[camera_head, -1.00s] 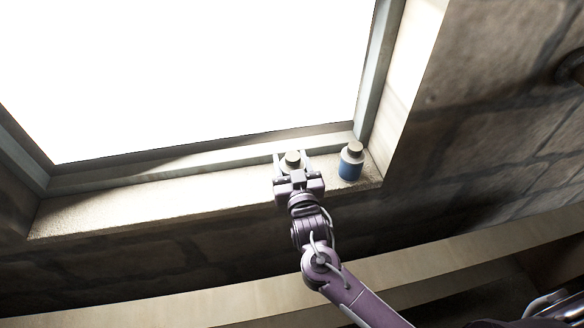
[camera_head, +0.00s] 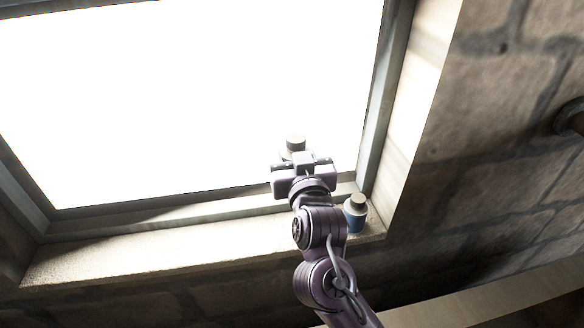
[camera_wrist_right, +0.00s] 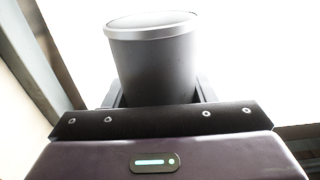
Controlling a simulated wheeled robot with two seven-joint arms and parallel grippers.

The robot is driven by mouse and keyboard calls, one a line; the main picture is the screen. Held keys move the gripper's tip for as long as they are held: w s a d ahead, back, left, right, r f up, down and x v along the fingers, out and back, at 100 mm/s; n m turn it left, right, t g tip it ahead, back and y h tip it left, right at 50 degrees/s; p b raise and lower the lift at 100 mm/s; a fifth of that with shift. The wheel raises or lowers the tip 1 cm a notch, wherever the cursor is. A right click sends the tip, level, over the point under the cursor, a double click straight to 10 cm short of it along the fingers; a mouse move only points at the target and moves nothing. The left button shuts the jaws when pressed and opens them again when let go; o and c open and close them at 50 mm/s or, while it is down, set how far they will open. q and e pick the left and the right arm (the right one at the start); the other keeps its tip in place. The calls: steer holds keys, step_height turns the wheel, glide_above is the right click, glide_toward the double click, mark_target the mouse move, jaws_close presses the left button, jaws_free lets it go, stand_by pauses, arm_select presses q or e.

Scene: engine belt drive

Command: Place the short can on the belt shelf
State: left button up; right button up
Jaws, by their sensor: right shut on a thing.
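My right gripper (camera_head: 298,158) is raised in front of the bright window and shut on a can (camera_head: 295,142). In the right wrist view the held can (camera_wrist_right: 155,65) is a dark grey cylinder with a lighter rim, upright between the fingers. I cannot tell from its size if it is the short one. I cannot make out the belt shelf in either view. My left gripper is not in view.
A second can (camera_head: 355,213), blue below with a pale cap, stands on the right end of the stone window sill (camera_head: 150,254). The sill to the left is clear. Stone wall (camera_head: 500,150) lies to the right, with a dark round fitting (camera_head: 572,117).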

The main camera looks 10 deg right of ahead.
steer(key=shift+r, duration=0.5)
steer(key=s+d+f, duration=0.4)
steer(key=s+f, duration=0.3)
steer(key=s, duration=0.1)
steer(key=s+d+f, duration=0.4)
steer(key=s+f, duration=0.3)
steer(key=s, duration=0.2)
steer(key=shift+s+f, duration=0.2)
steer(key=shift+s, duration=0.1)
